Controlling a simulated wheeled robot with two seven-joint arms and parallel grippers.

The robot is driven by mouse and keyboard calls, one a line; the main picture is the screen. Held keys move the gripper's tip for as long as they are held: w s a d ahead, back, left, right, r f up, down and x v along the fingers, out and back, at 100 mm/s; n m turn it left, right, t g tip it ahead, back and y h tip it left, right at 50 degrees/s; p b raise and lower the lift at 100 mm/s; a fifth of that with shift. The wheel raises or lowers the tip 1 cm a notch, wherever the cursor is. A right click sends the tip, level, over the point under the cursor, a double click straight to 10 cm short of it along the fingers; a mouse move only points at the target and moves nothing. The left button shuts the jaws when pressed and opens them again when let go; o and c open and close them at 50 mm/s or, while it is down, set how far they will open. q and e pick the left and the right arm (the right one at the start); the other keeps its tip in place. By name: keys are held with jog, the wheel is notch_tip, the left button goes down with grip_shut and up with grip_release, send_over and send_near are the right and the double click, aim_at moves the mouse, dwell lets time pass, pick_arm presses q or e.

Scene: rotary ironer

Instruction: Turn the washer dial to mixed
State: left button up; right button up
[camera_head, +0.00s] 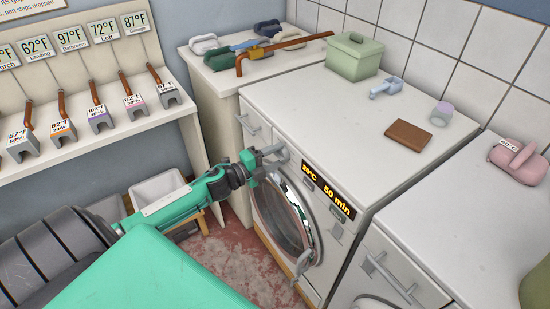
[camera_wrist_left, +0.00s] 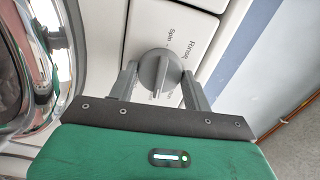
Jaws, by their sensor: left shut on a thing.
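The washer (camera_head: 285,110) is white, with a round door (camera_head: 285,215) and a dark display (camera_head: 328,190) showing yellow text that ends in "50 min". Its grey dial (camera_wrist_left: 158,72) shows in the left wrist view, with the labels "Spin" and "Rinse" beside it. No "mixed" label can be read. My left gripper (camera_head: 272,160) is at the upper left of the washer front. In the left wrist view my left gripper (camera_wrist_left: 158,85) has one finger on each side of the dial and is shut on it. My right gripper is not in view.
On the washer top are a green lidded box (camera_head: 354,60), a light blue scoop (camera_head: 387,88), a brown block (camera_head: 408,135) and a small cup (camera_head: 441,113). A second white machine (camera_head: 430,225) stands at the right. A white bin (camera_head: 158,188) is behind my left arm.

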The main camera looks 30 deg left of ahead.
pick_arm(q)
jog(key=shift+m, duration=0.6)
jog(key=o, duration=1)
jog(key=shift+c, duration=0.2)
jog(key=b+v, duration=0.2)
jog(key=v, duration=1.1)
jog(key=shift+s, duration=0.4)
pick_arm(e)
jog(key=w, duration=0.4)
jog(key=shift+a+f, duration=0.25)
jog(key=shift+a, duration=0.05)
pick_arm(q)
jog(key=shift+a, duration=0.15)
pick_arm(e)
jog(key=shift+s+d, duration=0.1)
